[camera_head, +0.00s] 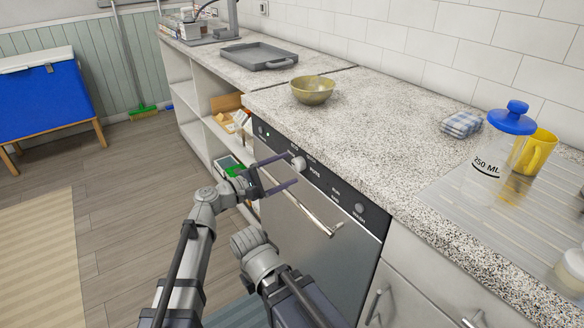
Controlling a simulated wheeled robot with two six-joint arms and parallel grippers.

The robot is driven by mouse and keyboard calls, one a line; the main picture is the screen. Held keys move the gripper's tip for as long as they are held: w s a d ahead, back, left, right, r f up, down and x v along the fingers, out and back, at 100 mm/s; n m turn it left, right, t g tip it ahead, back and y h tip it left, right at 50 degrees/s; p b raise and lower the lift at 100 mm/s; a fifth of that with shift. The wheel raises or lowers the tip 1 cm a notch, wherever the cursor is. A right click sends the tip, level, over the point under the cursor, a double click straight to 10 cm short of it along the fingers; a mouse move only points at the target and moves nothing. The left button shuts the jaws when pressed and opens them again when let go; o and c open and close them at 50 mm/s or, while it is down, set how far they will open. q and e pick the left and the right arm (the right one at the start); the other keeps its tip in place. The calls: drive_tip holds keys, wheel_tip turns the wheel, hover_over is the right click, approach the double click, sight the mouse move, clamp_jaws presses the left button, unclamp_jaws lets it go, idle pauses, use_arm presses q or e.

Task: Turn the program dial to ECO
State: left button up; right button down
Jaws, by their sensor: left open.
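The program dial (298,163) is a round, light knob on the dark control panel (341,193) along the top of the steel dishwasher (319,252). Small pale labels surround the dial, but they are too small to read surely, and I cannot tell where the dial points. My left gripper (289,170) is open in front of the panel, its two dark fingers reaching right toward the dial. Its fingertips look close to the dial; I cannot tell whether they touch it. My right arm shows low in the middle, but its gripper is not visible.
A bar handle (312,214) crosses the dishwasher door below the panel. Open shelves stand left of the dishwasher.

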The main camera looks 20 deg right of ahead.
sight(299, 164)
use_arm(q)
drive_tip(key=shift+x, duration=1.4)
clamp_jaws()
